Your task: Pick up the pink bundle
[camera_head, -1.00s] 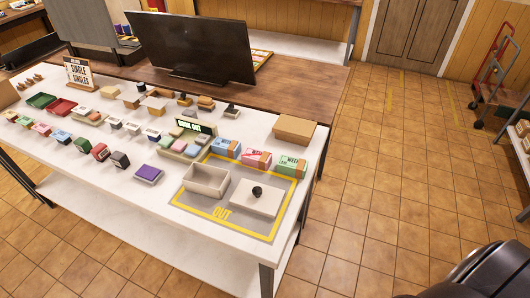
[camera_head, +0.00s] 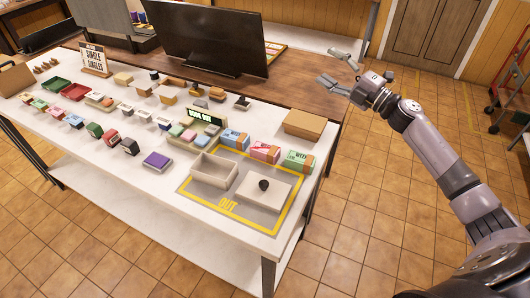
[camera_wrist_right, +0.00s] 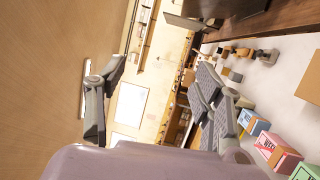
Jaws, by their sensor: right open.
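The pink bundle (camera_head: 265,152) stands on the white table between a blue bundle (camera_head: 235,139) and a green bundle (camera_head: 298,161), behind the yellow-outlined OUT area. In the right wrist view the pink bundle (camera_wrist_right: 273,149) shows at the lower right, partly beside the finger. My right gripper (camera_head: 328,66) is open and empty, raised beyond the far right end of the table, up and to the right of the pink bundle in the head view. Its two fingers stand wide apart in the wrist view (camera_wrist_right: 155,88). My left gripper is not in view.
A brown box (camera_head: 303,123) stands behind the bundles. An open beige box (camera_head: 214,169) and a pale lid with a black knob (camera_head: 264,190) lie in the OUT area. A monitor (camera_head: 212,38) stands behind. Several small stacks cover the table's left part.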

